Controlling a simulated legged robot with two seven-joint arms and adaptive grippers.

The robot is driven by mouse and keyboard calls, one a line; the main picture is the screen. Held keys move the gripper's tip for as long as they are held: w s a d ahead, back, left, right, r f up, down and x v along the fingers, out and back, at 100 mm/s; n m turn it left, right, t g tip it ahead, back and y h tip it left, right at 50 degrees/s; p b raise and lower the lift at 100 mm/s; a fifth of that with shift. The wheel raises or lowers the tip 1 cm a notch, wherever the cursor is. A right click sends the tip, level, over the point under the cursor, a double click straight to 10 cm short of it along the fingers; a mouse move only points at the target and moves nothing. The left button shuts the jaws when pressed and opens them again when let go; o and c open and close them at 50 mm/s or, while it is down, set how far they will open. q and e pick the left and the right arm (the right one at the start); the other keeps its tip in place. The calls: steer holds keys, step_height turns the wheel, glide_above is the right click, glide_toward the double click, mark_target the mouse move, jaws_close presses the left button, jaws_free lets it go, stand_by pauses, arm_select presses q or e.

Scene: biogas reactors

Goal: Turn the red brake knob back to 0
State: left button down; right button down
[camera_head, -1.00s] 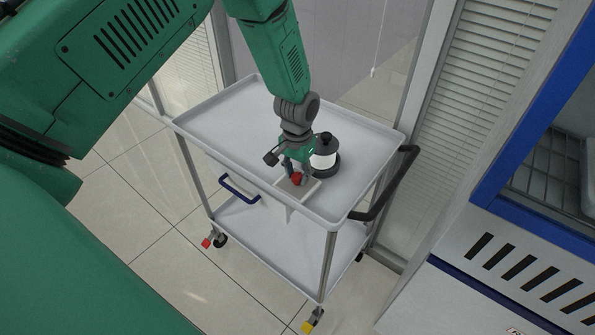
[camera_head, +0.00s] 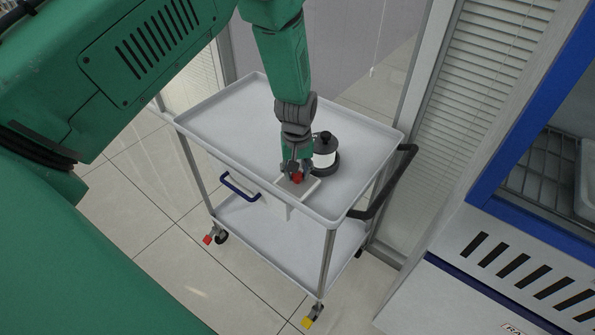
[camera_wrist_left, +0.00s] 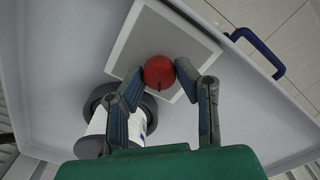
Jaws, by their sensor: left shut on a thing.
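The red brake knob (camera_head: 297,178) sits on a pale square plate (camera_head: 308,190) at the near side of the trolley top. In the left wrist view the round red knob (camera_wrist_left: 159,72) lies between the two fingertips, with a small dark mark on its near side. My left gripper (camera_wrist_left: 160,78) is shut on the knob, one finger on each side. In the head view the left gripper (camera_head: 296,170) comes down from above onto the knob and partly hides it. The scale around the knob cannot be read. My right gripper is not in view.
A black and white bottle-like object (camera_head: 325,155) stands on the trolley top (camera_head: 225,120), right beside the left gripper. A blue handle (camera_head: 240,187) is on the trolley's front and a black push handle (camera_head: 395,185) at its right. A blue-framed cabinet (camera_head: 530,130) stands at right.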

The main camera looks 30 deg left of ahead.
arm_select(q)
steer(key=shift+s+d+f, duration=0.1)
steer(key=shift+s, duration=0.05)
stand_by(0.3)
steer(key=c, duration=1.2)
jaws_free()
steer(key=shift+r, duration=0.45)
steer(key=r, duration=1.1)
steer(key=shift+w, duration=0.2)
steer(key=shift+f, duration=0.1)
